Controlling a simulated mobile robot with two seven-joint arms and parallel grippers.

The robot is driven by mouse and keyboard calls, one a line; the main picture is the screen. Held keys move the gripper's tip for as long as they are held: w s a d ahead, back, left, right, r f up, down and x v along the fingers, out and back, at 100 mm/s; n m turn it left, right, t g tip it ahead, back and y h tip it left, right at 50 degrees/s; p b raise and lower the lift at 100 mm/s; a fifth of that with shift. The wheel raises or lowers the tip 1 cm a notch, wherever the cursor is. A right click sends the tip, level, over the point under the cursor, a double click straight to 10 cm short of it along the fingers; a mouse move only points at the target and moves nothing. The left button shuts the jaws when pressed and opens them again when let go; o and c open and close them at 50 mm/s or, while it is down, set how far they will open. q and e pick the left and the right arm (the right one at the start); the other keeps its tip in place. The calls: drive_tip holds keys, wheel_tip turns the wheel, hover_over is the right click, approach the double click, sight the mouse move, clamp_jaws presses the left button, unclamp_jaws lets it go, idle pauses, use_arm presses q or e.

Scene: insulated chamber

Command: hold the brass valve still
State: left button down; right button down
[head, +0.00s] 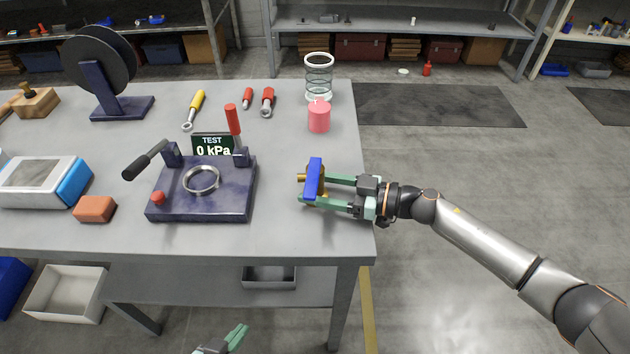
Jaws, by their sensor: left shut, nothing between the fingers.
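The brass valve (302,178) has a blue lever handle (315,178) and is at the right edge of the bench, with a brass stub facing left. My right gripper (318,189) reaches in from the right, its green fingers on both sides of the valve body. It looks shut on the valve. The handle hides part of the valve and the fingertips. Whether the valve touches the bench is hard to tell. My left gripper (237,337) is at the bottom edge, below and in front of the bench, shut and empty, far from the valve.
An orange block (95,209) lies farther left.

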sight(313, 178)
use_arm(q)
drive_tip(key=shift+s, duration=0.1)
idle(0.7)
